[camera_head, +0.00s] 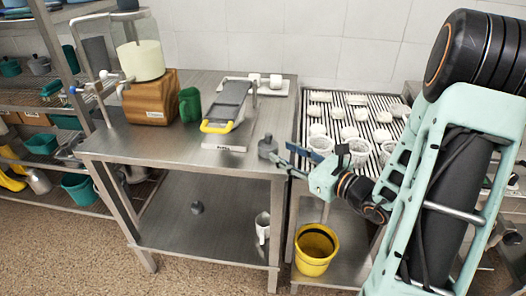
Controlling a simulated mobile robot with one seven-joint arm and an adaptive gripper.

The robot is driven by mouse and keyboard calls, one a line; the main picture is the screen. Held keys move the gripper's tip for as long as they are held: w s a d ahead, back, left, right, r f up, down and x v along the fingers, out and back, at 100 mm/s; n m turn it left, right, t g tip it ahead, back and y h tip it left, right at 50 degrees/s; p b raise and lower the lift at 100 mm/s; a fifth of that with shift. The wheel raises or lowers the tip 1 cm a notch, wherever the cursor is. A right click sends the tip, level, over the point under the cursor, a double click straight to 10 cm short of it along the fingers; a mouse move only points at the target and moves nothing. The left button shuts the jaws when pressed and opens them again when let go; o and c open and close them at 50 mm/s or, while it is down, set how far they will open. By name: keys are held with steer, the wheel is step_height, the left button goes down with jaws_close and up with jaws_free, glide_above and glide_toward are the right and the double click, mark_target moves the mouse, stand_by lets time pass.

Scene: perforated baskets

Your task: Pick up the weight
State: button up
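A small dark grey knobbed object (267,146), which looks like the weight, stands upright near the right edge of the steel table (185,150). My gripper (281,153) reaches in from the right, with its fingers pointing left toward the weight. The fingers are spread apart with a gap between them. One fingertip is very close to the weight's lower right side; I cannot tell whether it touches. Nothing is visibly held. A similar small grey object (196,207) is on the table's lower shelf.
A slatted rack (350,105) with white pieces and cups is at right. A yellow bucket (316,250) stands below.

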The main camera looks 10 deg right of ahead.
mark_target(271, 137)
steer(key=shift+w+d+f+m+t+h, duration=0.15)
steer(key=shift+d+m+t, duration=0.15)
steer(key=shift+m+t, duration=0.25)
steer(key=shift+w+d+f+m+t+h, duration=0.15)
steer(key=shift+d+m+t, duration=0.15)
steer(key=shift+m, duration=0.35)
steer(key=shift+w+a+r+b, duration=0.1)
steer(key=shift+w+r+b, duration=0.1)
steer(key=shift+b, duration=0.1)
steer(key=x, duration=0.4)
steer(key=shift+w+a, duration=0.1)
steer(key=shift+w, duration=0.25)
steer(key=x, duration=0.4)
steer(key=shift+w+f, duration=0.25)
steer(key=shift+w, duration=0.65)
jaws_close()
